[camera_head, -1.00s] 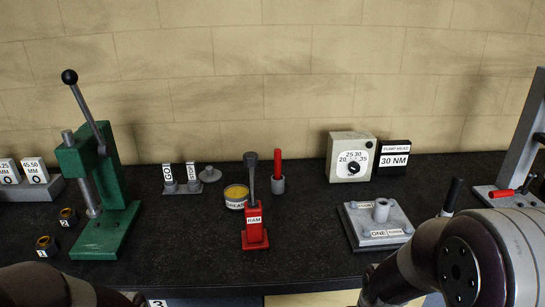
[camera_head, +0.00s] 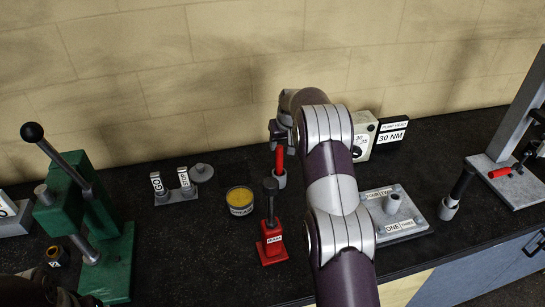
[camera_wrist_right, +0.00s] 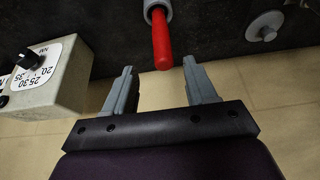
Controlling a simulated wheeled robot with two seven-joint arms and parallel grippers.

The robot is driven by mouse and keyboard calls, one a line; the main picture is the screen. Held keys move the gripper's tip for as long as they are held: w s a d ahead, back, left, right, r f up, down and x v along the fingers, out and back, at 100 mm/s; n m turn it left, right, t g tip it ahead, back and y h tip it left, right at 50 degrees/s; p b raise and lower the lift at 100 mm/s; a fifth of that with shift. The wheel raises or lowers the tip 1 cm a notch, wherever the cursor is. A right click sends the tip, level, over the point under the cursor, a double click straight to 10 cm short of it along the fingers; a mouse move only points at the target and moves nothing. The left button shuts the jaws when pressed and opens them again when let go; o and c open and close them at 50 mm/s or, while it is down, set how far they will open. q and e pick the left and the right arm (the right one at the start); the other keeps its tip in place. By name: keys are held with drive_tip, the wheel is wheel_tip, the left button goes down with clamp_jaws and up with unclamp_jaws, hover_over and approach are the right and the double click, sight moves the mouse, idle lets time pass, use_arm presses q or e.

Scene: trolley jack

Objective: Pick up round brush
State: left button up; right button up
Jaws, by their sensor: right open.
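A red handle (camera_head: 279,158) stands upright in a grey round holder (camera_head: 280,180) on the dark bench; this looks like the round brush, its bristles hidden in the holder. In the right wrist view the red handle (camera_wrist_right: 161,42) points between the fingers, its tip about level with the fingertips. My right gripper (camera_wrist_right: 158,66) is open and empty, with a gap on both sides of the handle. In the head view my right gripper (camera_head: 279,130) is at the handle's top, partly hidden by its own arm. My left gripper is out of view; only part of my left arm shows.
A red ram (camera_head: 272,245) and a grease tin (camera_head: 240,200) stand close by the holder. The torque dial box (camera_head: 364,135) is behind my right arm. A green press (camera_head: 75,215) is at left. A black-handled tool (camera_head: 463,185) stands at right.

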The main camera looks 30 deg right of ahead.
sight(279, 153)
drive_tip(key=p+x, duration=0.1)
drive_tip(key=x, duration=0.1)
drive_tip(key=p+x, duration=0.1)
drive_tip(key=x, duration=0.1)
drive_tip(key=w+p+x, duration=0.1)
drive_tip(key=x, duration=0.1)
drive_tip(key=shift+a+r+p, duration=0.2)
drive_tip(key=shift+a+p, duration=0.1)
drive_tip(key=shift+a, duration=0.05)
drive_tip(key=shift+s+p+x, duration=0.25)
drive_tip(key=shift+p+x, duration=0.05)
drive_tip(key=shift+x, duration=0.85)
drive_tip(key=shift+s+d+f, duration=0.15)
drive_tip(key=shift+s+d, duration=0.2)
drive_tip(key=shift+w+a+f, duration=0.1)
drive_tip(key=shift+w+a, duration=0.15)
drive_tip(key=shift+w, duration=0.1)
clamp_jaws()
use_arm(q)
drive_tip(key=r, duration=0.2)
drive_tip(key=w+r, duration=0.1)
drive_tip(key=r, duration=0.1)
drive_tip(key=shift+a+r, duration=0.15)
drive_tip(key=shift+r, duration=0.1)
use_arm(e)
drive_tip(key=shift+s+d, duration=0.1)
